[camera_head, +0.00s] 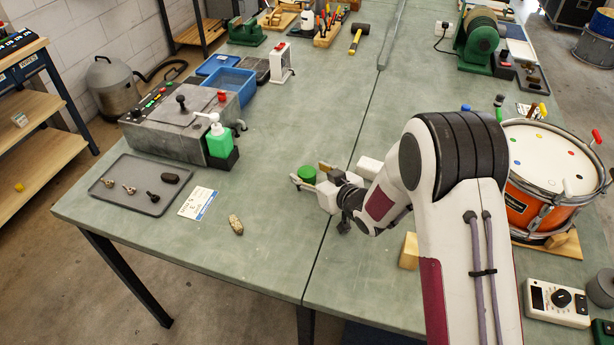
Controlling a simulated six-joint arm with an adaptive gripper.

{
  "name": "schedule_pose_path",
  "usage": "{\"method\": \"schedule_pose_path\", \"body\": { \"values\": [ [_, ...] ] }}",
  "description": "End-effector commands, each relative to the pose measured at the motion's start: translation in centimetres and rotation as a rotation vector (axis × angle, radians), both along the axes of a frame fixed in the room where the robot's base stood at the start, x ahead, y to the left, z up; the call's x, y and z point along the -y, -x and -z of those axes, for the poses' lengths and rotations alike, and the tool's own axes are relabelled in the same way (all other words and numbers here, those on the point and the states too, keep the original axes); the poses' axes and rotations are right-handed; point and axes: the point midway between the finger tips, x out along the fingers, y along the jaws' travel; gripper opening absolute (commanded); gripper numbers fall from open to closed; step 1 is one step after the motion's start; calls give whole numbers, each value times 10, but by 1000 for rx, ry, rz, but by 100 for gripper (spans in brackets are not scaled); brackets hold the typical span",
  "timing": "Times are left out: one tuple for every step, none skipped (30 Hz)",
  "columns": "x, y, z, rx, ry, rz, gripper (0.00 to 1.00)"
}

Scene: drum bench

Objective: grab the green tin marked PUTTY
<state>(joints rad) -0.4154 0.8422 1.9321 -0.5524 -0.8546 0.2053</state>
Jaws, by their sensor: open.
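A small green tin (306,173) stands on the bench near the middle. Only its green top and a little of its side show, and no marking can be read. My gripper (311,175) reaches in from the right, low over the bench. Its jaws are open, with one finger to the left of the tin and the other to the right in the picture. The tin appears between or just beyond the fingertips; I cannot tell whether they touch it. My wrist hides the bench right behind the gripper.
A drum (541,165) stands at right, a wooden block (409,251) beside my arm. At left are a grey control box (178,125), a green pump bottle (219,140), a tray (113,197), a card (197,203) and a stone (236,225). The bench's front middle is clear.

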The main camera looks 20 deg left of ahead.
Motion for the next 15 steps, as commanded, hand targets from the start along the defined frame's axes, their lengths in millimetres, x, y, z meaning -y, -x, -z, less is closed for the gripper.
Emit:
{"method": "schedule_pose_path", "body": {
  "values": [
    [-5, -3, 2, 0, 0, -1, 54],
    [-7, -4, 3, 0, 1, -1, 54],
    [-9, -7, 4, -1, 2, -1, 54],
    [-10, -8, 5, 0, 1, 0, 54],
    [-12, -10, 6, -1, 1, 0, 54],
    [-13, -11, 7, -1, 2, 0, 54],
    [-14, -12, 8, -1, 2, 0, 54],
    [-15, -13, 8, -1, 2, 0, 54],
    [-16, -13, 8, -1, 1, 0, 54],
    [-16, -14, 9, -1, 1, 0, 54],
    [-17, -14, 9, -1, 1, 0, 54],
    [-17, -14, 9, -1, 2, 0, 54],
    [-17, -14, 9, -1, 2, 0, 54],
    [-17, -14, 9, -1, 2, 0, 54],
    [-17, -14, 9, -1, 2, 0, 54]
  ]
}}
